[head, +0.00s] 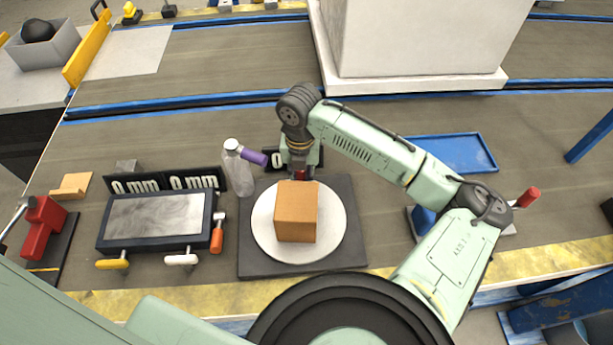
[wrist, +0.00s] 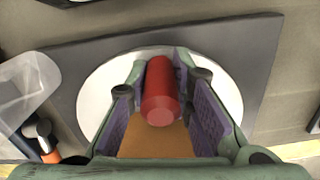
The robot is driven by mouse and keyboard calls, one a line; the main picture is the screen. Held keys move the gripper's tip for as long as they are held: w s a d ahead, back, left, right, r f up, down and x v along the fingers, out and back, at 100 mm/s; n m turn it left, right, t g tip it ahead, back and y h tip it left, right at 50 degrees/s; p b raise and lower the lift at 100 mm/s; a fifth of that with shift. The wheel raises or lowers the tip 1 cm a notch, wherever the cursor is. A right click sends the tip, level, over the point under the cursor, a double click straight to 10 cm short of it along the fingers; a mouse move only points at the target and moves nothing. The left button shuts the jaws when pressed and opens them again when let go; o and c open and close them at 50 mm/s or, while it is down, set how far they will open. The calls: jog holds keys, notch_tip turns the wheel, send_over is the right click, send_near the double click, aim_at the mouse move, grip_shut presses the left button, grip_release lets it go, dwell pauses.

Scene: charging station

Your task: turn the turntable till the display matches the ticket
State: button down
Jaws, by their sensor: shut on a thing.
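The turntable is a white disc (head: 265,225) on a dark square base (head: 350,195), and a brown box (head: 296,212) stands on it. My gripper (head: 299,172) is at the disc's far edge, behind the box. In the wrist view my gripper (wrist: 160,105) is shut on a red cylindrical peg (wrist: 160,95) above the disc (wrist: 95,95). Two black displays, the left (head: 137,186) and the right (head: 193,180), each read "0 mm". A third display (head: 273,158) behind my gripper shows a "0"; the rest is hidden. I cannot make out a ticket.
A red clamp (head: 42,225) is at far left. A blue tray (head: 455,152) lies right, behind my arm.

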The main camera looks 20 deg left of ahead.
jog(key=shift+s+a+n, duration=0.3)
jog(key=shift+a+n, duration=0.45)
jog(key=shift+n, duration=0.15)
jog(key=shift+a, duration=0.1)
jog(key=c, duration=1.4)
grip_release()
notch_tip(320, 180, up, 12)
jog(key=shift+r, duration=0.1)
